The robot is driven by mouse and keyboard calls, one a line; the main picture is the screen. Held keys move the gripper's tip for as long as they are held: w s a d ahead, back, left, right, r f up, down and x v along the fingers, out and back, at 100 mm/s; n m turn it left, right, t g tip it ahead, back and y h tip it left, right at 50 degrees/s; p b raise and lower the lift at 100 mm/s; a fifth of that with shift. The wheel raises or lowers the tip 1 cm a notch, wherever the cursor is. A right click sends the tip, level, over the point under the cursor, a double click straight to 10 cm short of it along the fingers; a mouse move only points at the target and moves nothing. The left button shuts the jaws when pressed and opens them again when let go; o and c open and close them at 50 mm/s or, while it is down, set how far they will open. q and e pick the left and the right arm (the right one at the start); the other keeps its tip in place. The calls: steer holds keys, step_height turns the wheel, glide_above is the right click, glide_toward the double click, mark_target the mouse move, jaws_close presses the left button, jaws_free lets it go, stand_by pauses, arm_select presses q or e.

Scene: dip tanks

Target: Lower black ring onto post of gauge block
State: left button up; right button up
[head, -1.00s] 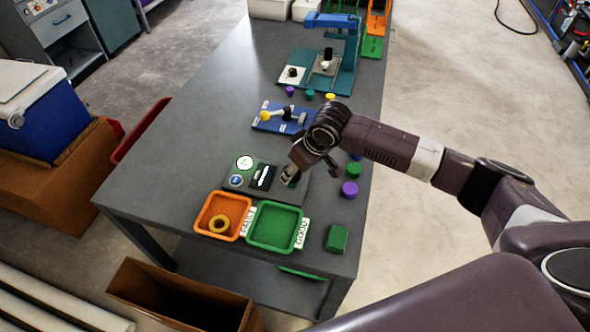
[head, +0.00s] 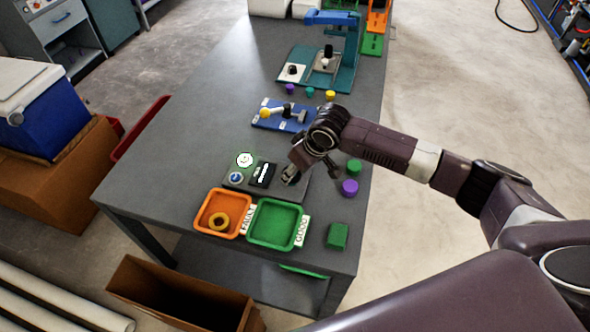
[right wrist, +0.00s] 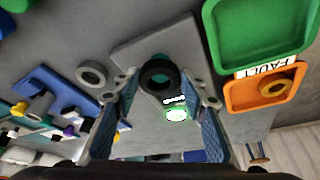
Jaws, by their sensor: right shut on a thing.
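The black ring (right wrist: 160,76) is between the two fingertips of my right gripper (right wrist: 160,80), which is shut on it. In the head view my right gripper (head: 290,178) is low over the grey plate of the gauge (head: 300,190), and the ring is hard to make out there. In the right wrist view, a bit of teal (right wrist: 160,57) shows just behind the ring; it may be the gauge block, and its post is hidden. I cannot tell whether ring and post touch. My left gripper is not in view.
An orange FAULT tray (head: 241,231) holding a yellow ring (head: 219,221) and a green GOOD tray (head: 274,244) stand in front of the gauge. A green block (head: 337,236) and purple puck (head: 350,187) are to the right. A blue fixture (head: 282,115) stands behind.

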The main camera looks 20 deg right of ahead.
steer(key=shift+f, duration=0.25)
steer(key=o, duration=1.9)
step_height(320, 180, up, 6)
steer(key=p, duration=0.6)
steer(key=shift+f, duration=0.1)
step_height(320, 180, up, 2)
steer(key=shift+r+p, duration=0.15)
steer(key=shift+p, duration=0.35)
